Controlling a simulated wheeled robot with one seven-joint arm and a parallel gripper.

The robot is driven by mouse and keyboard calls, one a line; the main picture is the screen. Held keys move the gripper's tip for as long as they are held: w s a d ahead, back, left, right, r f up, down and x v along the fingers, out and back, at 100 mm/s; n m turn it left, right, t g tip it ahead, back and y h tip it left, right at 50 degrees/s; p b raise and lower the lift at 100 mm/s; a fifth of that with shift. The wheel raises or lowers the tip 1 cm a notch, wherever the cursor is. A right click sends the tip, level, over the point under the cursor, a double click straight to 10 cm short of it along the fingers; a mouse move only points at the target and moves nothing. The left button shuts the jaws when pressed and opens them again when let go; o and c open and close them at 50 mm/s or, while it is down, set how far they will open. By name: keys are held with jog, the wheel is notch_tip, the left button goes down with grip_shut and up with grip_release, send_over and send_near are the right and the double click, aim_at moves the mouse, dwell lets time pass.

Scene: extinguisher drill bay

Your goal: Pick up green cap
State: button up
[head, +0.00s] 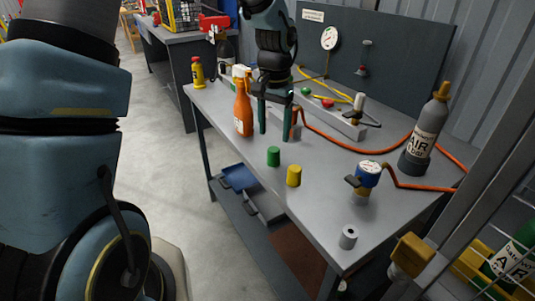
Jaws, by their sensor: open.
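The green cap (273,156) is a small upright cylinder on the grey workbench (325,200), close to its front-left edge. A yellow cap (294,176) of similar shape stands to its lower right, apart from it. My gripper (274,137) points down over the bench with two dark green fingers apart and nothing seen between them. The fingertips show just above the green cap in the picture. How far they are from it in depth and height is hard to tell.
An orange spray bottle (243,110) stands just left of my fingers. An orange hose (330,138) runs behind to a gauge valve (367,175) and a grey air bottle (422,133). A grey cylinder (348,237) stands front right. The bench around the caps is clear.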

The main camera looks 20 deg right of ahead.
aim_at(274, 149)
jog(key=shift+f+p, duration=0.8)
jog(key=shift+f, duration=3.2)
grip_shut()
